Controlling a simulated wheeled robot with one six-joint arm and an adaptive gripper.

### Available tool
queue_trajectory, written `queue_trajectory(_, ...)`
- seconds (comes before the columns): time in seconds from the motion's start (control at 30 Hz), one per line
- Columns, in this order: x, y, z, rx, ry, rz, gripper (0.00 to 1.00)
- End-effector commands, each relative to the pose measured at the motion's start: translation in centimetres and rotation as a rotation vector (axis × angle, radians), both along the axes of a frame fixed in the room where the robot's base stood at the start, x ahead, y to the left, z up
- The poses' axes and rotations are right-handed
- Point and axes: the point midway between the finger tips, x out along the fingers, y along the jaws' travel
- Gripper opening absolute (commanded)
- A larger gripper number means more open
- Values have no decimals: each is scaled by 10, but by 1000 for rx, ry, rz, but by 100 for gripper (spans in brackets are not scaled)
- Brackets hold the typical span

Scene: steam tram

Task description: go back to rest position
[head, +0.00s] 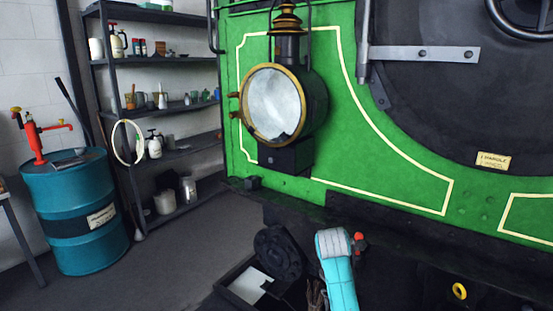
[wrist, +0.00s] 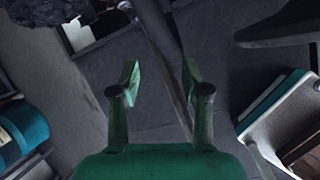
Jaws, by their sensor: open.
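My gripper (wrist: 160,76) shows in the wrist view with its two green fingers spread wide apart. Nothing is between the fingers, and grey floor shows behind them. In the head view a cyan part of my arm rises at the bottom centre, in front of the tram's dark lower front. The gripper itself cannot be made out in the head view.
The green tram front (head: 400,165) with its brass-rimmed lamp (head: 272,104) fills the right. An open dark box (head: 247,285) lies below it. A blue drum (head: 75,215) and dark shelves (head: 160,60) stand left. Grey floor (head: 190,245) is clear between.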

Motion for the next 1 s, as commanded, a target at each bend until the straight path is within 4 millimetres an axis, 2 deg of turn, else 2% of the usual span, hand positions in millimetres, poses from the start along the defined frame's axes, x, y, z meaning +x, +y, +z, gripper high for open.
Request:
queue_trajectory(0.03,-7,-1,-18,11,-13,-20,47)
queue_trajectory(0.2,-35,-4,-78,73,-105,-122,47)
queue_trajectory(0.37,-69,-7,-128,149,-194,-223,47)
queue_trajectory(0.5,-103,-8,-165,225,-270,-310,47)
queue_trajectory(0.8,-189,-8,-220,412,-417,-498,47)
queue_trajectory(1.0,-253,-8,-238,555,-502,-623,47)
